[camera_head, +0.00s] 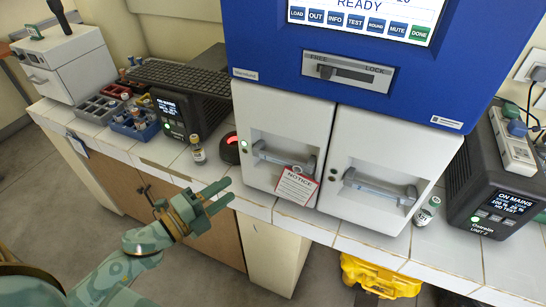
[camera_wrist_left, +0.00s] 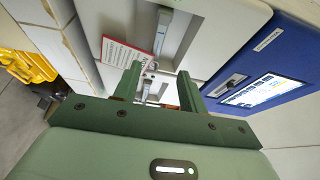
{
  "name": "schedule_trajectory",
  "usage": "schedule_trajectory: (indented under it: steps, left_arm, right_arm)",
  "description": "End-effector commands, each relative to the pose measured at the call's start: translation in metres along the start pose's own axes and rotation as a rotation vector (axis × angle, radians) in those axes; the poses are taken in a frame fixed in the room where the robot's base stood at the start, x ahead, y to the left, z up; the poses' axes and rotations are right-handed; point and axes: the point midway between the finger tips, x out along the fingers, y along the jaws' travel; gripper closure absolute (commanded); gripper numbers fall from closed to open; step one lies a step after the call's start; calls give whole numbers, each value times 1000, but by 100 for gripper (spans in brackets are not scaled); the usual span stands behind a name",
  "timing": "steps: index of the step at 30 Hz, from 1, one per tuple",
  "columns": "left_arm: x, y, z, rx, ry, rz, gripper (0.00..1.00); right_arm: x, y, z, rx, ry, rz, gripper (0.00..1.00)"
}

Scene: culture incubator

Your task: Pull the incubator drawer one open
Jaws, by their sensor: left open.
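The incubator has a blue upper housing (camera_head: 400,95) and two white drawer fronts side by side below it. The left drawer (camera_head: 272,125) has a grey bar handle (camera_head: 285,158) with a red-edged NOTICE tag (camera_head: 295,186) hanging at its right end. The right drawer (camera_head: 385,145) has a similar handle (camera_head: 380,187). Both drawers look shut. I cannot read which is number one. My left gripper (camera_head: 230,191) is open and empty, in front of and below-left of the left handle. My right gripper is not in view.
A FREE/LOCK slider (camera_head: 348,72) sits above the drawers, its knob toward FREE. A small vial (camera_head: 198,150) and a black round device with a red glow (camera_head: 230,148) stand left of the drawers. Another vial (camera_head: 427,210) stands right. A yellow case (camera_head: 380,278) lies below the counter.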

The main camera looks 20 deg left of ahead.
Motion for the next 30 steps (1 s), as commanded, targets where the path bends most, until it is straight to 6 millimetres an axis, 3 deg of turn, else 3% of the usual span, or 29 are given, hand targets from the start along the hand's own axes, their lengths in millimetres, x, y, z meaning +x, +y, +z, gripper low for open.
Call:
schedule_trajectory:
  steps: [5, 15, 21, 30]
  left_arm:
    - [20, 0, 1, 12, 1, -2, 58]
    - [105, 0, 2, 8, -2, -2, 58]
    - [143, 1, 2, 6, -3, 0, 58]
    - [162, 3, 1, 4, -3, 3, 58]
  right_arm:
    - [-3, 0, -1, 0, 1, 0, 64]
    - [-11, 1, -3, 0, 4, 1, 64]
    - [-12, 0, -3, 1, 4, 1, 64]
    - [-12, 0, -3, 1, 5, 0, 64]
